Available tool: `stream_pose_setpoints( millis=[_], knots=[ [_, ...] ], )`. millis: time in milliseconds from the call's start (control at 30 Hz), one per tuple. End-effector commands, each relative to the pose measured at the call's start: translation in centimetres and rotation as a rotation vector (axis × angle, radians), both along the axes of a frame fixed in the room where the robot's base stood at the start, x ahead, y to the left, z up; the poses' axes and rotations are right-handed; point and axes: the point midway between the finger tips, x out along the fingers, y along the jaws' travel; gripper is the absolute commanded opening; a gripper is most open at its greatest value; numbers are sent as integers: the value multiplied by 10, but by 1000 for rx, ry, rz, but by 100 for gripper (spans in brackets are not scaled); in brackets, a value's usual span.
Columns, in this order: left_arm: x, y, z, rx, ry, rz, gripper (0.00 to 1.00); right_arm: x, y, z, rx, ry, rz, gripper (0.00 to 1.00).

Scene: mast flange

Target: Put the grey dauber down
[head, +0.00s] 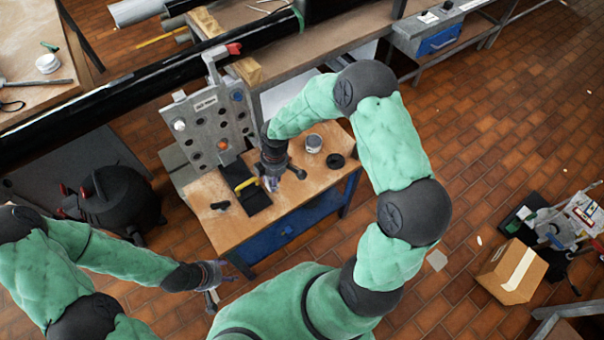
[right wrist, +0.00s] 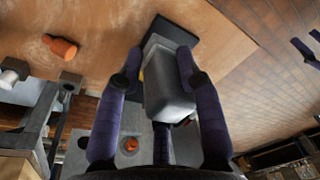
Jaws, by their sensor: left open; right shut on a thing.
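The grey dauber (right wrist: 168,85) shows as a blocky grey thing between the fingers of my right gripper (right wrist: 160,58) in the right wrist view. The gripper is shut on it. In the head view my right gripper (head: 271,180) is over the workbench, beside a black tray (head: 259,203). In the wrist view the dauber's far end overlaps the black tray (right wrist: 178,30); I cannot tell whether they touch.
The wooden bench (head: 225,228) also carries a yellow-handled tool (head: 246,183), a small black object (head: 220,205), a tin (head: 314,144) and a black ring (head: 336,160). A grey holed plate (head: 205,125) stands upright at its back left. The bench's front is mostly clear.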

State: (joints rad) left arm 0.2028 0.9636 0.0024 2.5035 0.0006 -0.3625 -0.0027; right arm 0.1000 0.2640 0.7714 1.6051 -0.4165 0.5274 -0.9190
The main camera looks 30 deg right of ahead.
Motion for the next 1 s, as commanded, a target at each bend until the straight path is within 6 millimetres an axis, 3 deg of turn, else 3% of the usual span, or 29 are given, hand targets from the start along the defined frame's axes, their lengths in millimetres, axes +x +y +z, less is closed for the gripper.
stream_pose_setpoints(
  millis=[300,500,867,1000],
  knots=[
    [0,0,-14,0,0,0,58,-2,-69,-34,-1,2,-7,0],
    [0,0,-23,0,0,0,58,-2,-94,-66,0,2,-6,0],
    [0,0,-28,0,0,0,58,-3,-112,-87,0,1,-4,0],
    [0,0,-37,0,0,0,58,-3,-113,-109,0,3,-3,0]
  ],
)
